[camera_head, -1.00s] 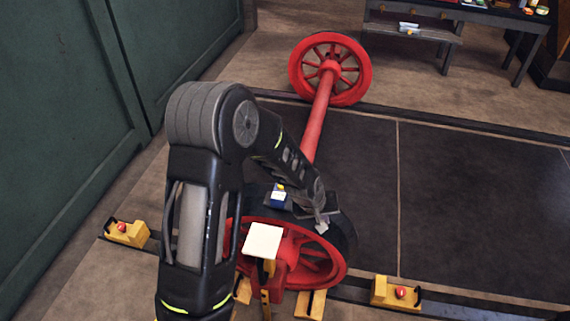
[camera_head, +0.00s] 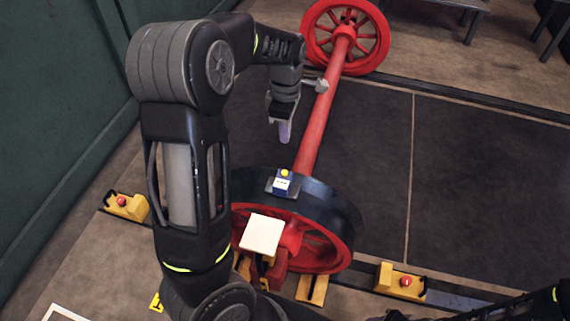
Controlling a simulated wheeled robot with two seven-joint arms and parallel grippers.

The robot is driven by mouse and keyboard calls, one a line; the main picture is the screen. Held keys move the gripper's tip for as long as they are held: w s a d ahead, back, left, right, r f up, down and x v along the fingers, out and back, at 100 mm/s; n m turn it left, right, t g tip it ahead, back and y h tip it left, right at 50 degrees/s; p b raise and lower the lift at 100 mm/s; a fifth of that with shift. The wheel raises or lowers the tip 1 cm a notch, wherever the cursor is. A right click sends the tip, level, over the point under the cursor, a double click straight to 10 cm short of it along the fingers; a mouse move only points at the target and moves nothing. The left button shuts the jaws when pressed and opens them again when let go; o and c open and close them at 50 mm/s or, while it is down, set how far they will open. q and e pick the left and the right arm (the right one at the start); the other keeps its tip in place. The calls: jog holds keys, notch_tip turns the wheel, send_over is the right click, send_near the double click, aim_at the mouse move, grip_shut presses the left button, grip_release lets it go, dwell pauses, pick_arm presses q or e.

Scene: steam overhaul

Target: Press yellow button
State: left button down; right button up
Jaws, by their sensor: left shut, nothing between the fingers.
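A round yellow button (camera_head: 284,173) is on top of the box and is uncovered. My left gripper (camera_head: 284,138) is shut and empty, pointing down. In the picture it hangs just above the box, apart from the button, and seems to be on its far side. Part of my right arm shows at the bottom right; its gripper is not in view.
A red axle (camera_head: 318,120) runs to a far red wheel (camera_head: 345,35). A pale square plate (camera_head: 262,234) stands before the near wheel. Yellow blocks with red buttons lie at left (camera_head: 126,205) and right (camera_head: 402,282). A green wall (camera_head: 60,130) is at left.

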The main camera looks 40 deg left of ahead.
aim_at(285, 172)
pick_arm(q)
jog(key=shift+f, duration=0.1)
notch_tip(285, 172, down, 14)
jog(key=shift+r+b, duration=0.1)
jog(key=shift+b, duration=0.4)
